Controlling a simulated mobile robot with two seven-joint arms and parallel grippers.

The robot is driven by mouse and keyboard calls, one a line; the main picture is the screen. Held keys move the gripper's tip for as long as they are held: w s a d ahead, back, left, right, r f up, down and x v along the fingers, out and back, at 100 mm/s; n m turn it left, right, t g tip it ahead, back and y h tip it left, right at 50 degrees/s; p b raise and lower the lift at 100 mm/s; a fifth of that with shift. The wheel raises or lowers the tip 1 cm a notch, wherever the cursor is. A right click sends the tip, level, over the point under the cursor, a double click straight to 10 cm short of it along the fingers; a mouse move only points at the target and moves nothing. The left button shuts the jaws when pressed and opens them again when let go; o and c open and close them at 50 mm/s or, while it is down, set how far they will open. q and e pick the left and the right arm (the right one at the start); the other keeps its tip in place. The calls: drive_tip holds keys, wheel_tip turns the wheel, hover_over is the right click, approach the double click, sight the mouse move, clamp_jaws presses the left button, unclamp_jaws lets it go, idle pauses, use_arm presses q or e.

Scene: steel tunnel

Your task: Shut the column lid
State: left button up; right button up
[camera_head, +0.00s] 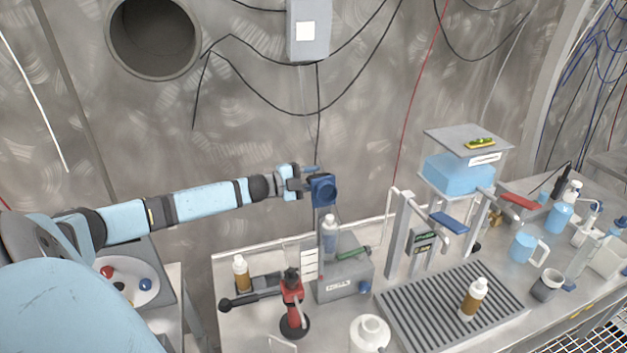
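A clear column (328,222) stands on a grey box (343,284) with a small label, near the back of the bench. A bottle with a white cap (330,236) shows inside or behind the clear walls; I cannot tell which. A dark blue lid (323,191) is at the column's top and looks raised, its face toward me. My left gripper (312,182) reaches in from the left at the lid's height, right beside its left edge. I cannot tell whether it touches the lid or whether its fingers are open. My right gripper is out of view.
A red clamp stand (293,302) and a brown bottle (241,272) stand left of the box. A ribbed drain tray (450,312) with another brown bottle (473,298) lies to the right. A raised platform (468,140) with a blue block stands behind it.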

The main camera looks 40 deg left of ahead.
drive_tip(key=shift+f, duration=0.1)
use_arm(q)
drive_tip(key=shift+c, duration=0.7)
drive_tip(key=shift+w, duration=0.15)
clamp_jaws()
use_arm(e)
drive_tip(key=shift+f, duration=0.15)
use_arm(q)
drive_tip(key=shift+r, duration=0.1)
drive_tip(key=shift+r, duration=0.1)
